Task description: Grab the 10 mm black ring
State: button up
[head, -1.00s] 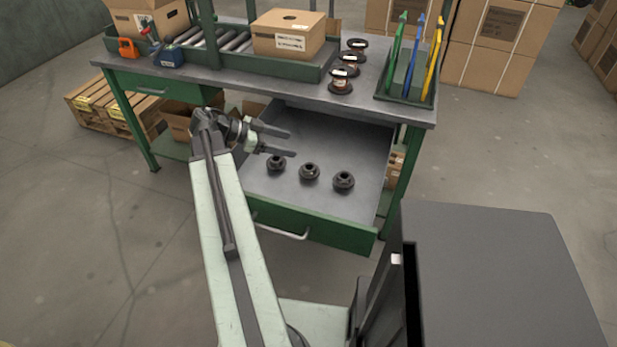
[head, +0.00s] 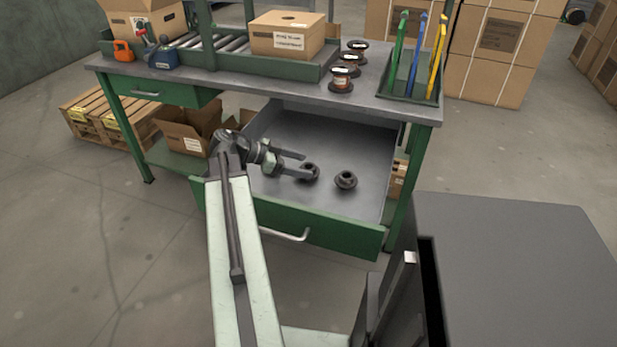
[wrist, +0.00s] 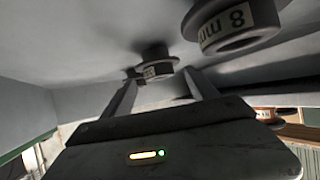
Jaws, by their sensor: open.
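Black flanged rings stand in the open drawer (head: 285,205). In the head view, a middle ring (head: 311,174) is partly covered by my gripper's tip and a right ring (head: 346,180) stands clear. The left ring is hidden behind my gripper (head: 300,164). In the wrist view, a large near ring (wrist: 235,25) has a label reading 8 mm. A smaller labelled ring (wrist: 157,64) shows between and beyond my open fingers (wrist: 162,90); its label is too small to read. Another ring (wrist: 131,73) shows partly behind it. My gripper holds nothing.
The drawer's front wall (head: 330,235) and side walls enclose the rings. The workbench top (head: 372,95) overhangs the drawer's back and carries several copper spools (head: 341,80), a cardboard box (head: 287,35) and a tool tray (head: 408,88). The drawer floor behind the rings is clear.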

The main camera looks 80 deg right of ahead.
jog(key=shift+x, duration=0.8)
jog(key=c, duration=1)
